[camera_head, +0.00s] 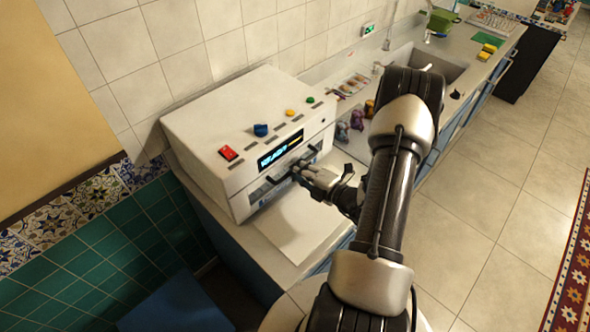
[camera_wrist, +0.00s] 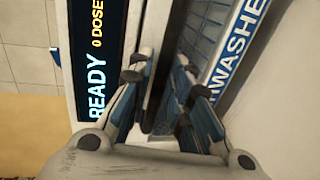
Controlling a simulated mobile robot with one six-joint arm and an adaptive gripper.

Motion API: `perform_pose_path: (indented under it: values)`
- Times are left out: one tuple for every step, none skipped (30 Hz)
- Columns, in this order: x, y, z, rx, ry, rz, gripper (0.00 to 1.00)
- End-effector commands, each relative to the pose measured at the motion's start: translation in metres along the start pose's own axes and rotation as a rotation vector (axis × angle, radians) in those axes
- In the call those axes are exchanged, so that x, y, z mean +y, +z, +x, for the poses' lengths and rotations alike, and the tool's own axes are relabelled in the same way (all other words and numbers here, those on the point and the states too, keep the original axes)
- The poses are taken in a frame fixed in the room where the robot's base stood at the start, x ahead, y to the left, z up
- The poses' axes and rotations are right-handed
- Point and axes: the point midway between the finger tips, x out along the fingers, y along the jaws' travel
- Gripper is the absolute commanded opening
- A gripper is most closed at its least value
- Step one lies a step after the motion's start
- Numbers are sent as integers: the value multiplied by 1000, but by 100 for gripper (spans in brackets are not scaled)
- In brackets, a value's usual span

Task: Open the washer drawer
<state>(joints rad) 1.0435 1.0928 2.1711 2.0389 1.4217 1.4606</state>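The washer (camera_head: 245,130) is a white box-shaped machine on the counter, with a lit display (camera_head: 281,149) on its slanted front. In the wrist view the display (camera_wrist: 102,50) reads "READY 0 DOSE". The drawer front carries a blue label (camera_wrist: 238,40) ending in "WASHER", and dark handle parts (camera_head: 277,180) show in the head view. My gripper (camera_head: 303,172) is at the machine's front, close to the handle. In the wrist view the fingers of my gripper (camera_wrist: 164,82) stand on either side of a dark bar. Whether they press on it cannot be told.
A white sheet or board (camera_head: 297,222) lies on the counter before the machine. Several small coloured figures (camera_head: 356,118) and a tray (camera_head: 354,84) stand to the right, near the sink (camera_head: 440,66). The tiled floor (camera_head: 487,180) right of my arm is clear.

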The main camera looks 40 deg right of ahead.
Motion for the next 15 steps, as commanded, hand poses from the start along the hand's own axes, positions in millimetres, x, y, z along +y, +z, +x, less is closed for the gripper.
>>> perform_pose_path:
  values:
    - [0,-1,4,2,0,-1,19]
    - [0,-1,5,1,0,0,19]
    - [0,0,7,1,0,0,19]
    - [0,0,8,0,0,0,19]
    - [0,0,8,0,0,1,19]
    - [0,0,8,0,0,1,19]
    - [0,0,8,0,0,1,19]
    - [0,0,8,0,0,1,19]
    - [0,0,8,-1,0,1,19]
    - [0,0,8,-1,0,1,19]
    - [0,0,8,0,0,1,19]
    - [0,0,8,0,0,1,18]
    - [0,0,8,0,0,1,16]
    - [0,0,8,0,0,1,14]
    - [0,0,8,0,0,1,11]
